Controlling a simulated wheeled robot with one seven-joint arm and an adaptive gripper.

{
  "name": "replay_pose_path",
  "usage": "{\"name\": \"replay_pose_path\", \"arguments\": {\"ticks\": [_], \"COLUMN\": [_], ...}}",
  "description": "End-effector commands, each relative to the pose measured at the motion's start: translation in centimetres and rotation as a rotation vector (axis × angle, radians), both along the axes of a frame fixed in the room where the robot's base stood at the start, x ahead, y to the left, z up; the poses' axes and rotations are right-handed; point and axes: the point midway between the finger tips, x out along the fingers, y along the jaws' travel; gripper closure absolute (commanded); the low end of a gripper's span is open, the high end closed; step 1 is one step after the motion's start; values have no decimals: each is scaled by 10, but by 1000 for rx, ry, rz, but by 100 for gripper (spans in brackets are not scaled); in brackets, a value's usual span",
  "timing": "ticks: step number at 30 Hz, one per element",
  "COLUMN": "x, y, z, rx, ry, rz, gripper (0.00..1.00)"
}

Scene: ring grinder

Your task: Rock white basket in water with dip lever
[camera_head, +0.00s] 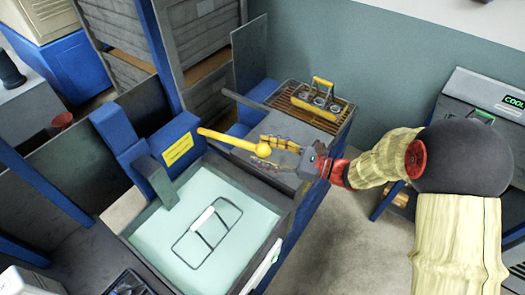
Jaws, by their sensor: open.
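The dip lever (225,139) is a yellow rod with a round yellow knob (263,149) at its right end. It reaches out from a blue housing with a yellow label, above the tank. My gripper (272,149) is open, with its fingers around or beside the knob; I cannot tell whether they touch it. The basket (222,226) shows as a dark rectangular outline with a white bar, in the pale green water (160,235) of the tank. Its depth in the water is unclear.
A yellow carrier (318,98) with several round parts stands on a brown slatted rack (284,97) behind my gripper. Grey crates (195,40) stand at the back. A machine with a green display (510,101) is at right. Grey floor (340,235) shows below my arm.

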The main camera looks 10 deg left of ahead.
Motion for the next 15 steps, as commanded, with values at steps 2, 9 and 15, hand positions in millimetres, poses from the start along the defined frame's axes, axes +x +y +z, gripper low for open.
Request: {"name": "replay_pose_path", "arguments": {"ticks": [2, 9, 15], "x": [0, 1, 1], "y": [5, 8, 8], "z": [0, 0, 0], "rx": [0, 0, 0], "ry": [0, 1, 1], "rz": [1, 0, 0], "gripper": [47, 47, 54]}}
